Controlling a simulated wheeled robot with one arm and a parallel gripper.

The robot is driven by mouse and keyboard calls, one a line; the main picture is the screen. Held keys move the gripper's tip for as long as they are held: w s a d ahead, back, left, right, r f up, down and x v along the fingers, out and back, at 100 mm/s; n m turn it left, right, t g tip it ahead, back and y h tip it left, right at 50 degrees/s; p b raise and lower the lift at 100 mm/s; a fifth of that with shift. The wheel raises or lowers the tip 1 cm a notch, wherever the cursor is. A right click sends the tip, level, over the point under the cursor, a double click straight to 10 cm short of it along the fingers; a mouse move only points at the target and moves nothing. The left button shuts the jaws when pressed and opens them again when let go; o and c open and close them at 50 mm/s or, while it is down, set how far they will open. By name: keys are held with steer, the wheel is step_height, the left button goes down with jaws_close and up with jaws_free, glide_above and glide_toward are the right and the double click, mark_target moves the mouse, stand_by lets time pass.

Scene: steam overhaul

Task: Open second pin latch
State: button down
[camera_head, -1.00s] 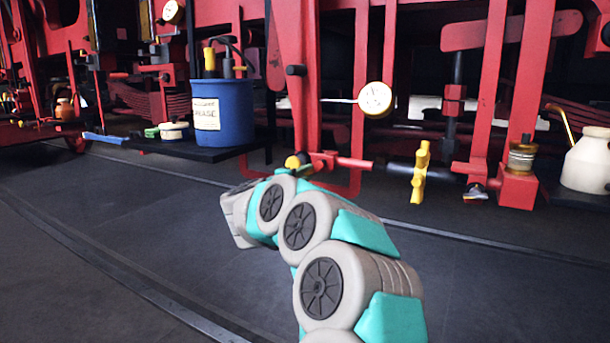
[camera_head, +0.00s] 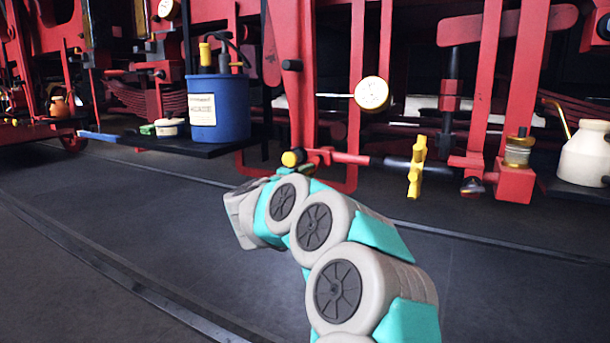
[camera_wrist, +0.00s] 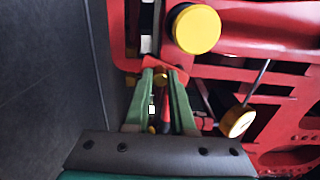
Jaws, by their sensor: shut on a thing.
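My gripper (camera_wrist: 161,85) shows in the wrist view, its two green fingers closed in on a small red latch part (camera_wrist: 165,67) at their tips. The part's shape is mostly hidden by the fingers. A large round yellow knob (camera_wrist: 195,28) on a dark shaft stands just beyond, to the right of the tips. I cannot tell which part is the second latch.
A blue grease bucket (camera_head: 222,115) stands on a dark shelf at the left. A round gauge (camera_head: 371,93) juts out above the rod; it also shows in the wrist view (camera_wrist: 237,122). A white can (camera_head: 585,155) stands at the right. The grey floor in front is clear.

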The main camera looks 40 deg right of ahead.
steer(key=shift+s+d+f, duration=0.15)
steer(key=shift+s, duration=0.05)
steer(key=shift+s+d, duration=0.1)
steer(key=shift+s, duration=0.15)
steer(key=c, duration=0.9)
jaws_free()
steer(key=shift+v, duration=3.55)
steer(key=shift+w, duration=0.1)
